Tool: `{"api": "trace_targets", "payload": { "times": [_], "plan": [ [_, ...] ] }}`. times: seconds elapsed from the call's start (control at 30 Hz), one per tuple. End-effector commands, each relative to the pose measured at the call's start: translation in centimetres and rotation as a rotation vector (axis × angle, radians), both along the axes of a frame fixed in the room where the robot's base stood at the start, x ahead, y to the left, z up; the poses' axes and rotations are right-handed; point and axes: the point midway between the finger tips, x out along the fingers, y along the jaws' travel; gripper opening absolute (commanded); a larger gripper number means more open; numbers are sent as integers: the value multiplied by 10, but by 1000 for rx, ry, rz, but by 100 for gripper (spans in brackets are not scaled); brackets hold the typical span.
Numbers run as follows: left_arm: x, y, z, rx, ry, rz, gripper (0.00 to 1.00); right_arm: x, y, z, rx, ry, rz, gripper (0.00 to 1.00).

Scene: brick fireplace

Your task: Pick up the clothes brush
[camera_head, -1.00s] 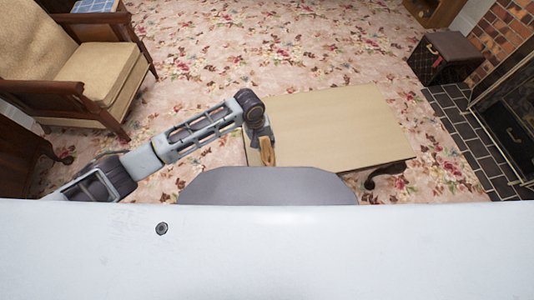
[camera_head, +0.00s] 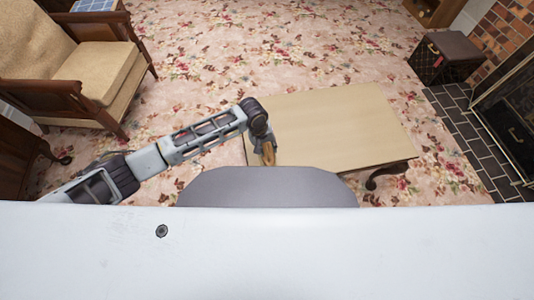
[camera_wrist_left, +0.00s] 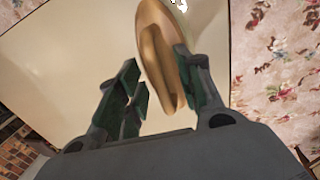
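The clothes brush (camera_head: 269,153) is a tan wooden oval near the table's (camera_head: 330,125) front left edge. In the left wrist view the brush (camera_wrist_left: 158,55) lies lengthwise between my left gripper's fingers (camera_wrist_left: 158,88), close to or against the right-hand finger. A strip of table shows between it and the left-hand finger. My left gripper (camera_head: 265,148) is open around the brush; its fingers are partly hidden in the head view. Whether the brush rests on the table is hard to tell. My right gripper is out of view.
The pale tabletop is otherwise clear. A wooden armchair (camera_head: 70,65) stands at the left on floral carpet (camera_head: 250,40). A dark box (camera_head: 446,56) and a fireplace screen (camera_head: 508,115) are at the right.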

Motion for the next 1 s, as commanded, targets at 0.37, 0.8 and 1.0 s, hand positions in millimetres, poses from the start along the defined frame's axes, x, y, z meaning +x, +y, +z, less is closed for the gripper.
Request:
{"api": "trace_targets", "payload": {
  "times": [0.37,0.8,1.0],
  "plan": [
    [0,-1,-3,0,0,0,36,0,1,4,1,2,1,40],
    [0,-1,-3,0,0,0,7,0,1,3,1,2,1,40],
    [0,-1,-3,0,0,0,0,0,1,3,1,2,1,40]
  ]
}}
